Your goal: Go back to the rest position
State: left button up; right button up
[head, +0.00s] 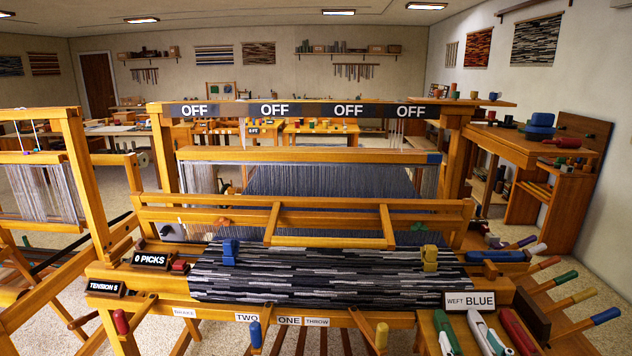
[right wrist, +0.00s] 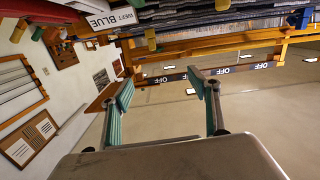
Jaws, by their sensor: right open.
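My left gripper is not in view. The wooden floor loom (head: 300,202) stands ahead, with dark striped cloth (head: 330,272) rolled at its front.
Several coloured handles (head: 575,300) stick out at right. A second loom (head: 85,190) stands at left. Carpet shows between the looms.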

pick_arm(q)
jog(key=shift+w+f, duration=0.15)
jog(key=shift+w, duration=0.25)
pick_arm(e)
jog(key=s+a+f+n+g+y, duration=0.1)
jog(key=s+a+f+g, duration=0.1)
jog(key=s+f, duration=0.3)
jog(key=s+a+f+n+g+y, duration=0.1)
jog(key=s+a+f, duration=0.4)
jog(key=f, duration=0.8)
jog(key=s+a+f+n+g+y, duration=0.1)
jog(key=s+a+f+n+g, duration=0.1)
jog(key=s+f, duration=0.5)
notch_tip(320, 180, down, 3)
jog(key=shift+a+r+g+y, duration=0.1)
jog(key=shift+a+g+y, duration=0.3)
jog(key=shift+a+g, duration=0.35)
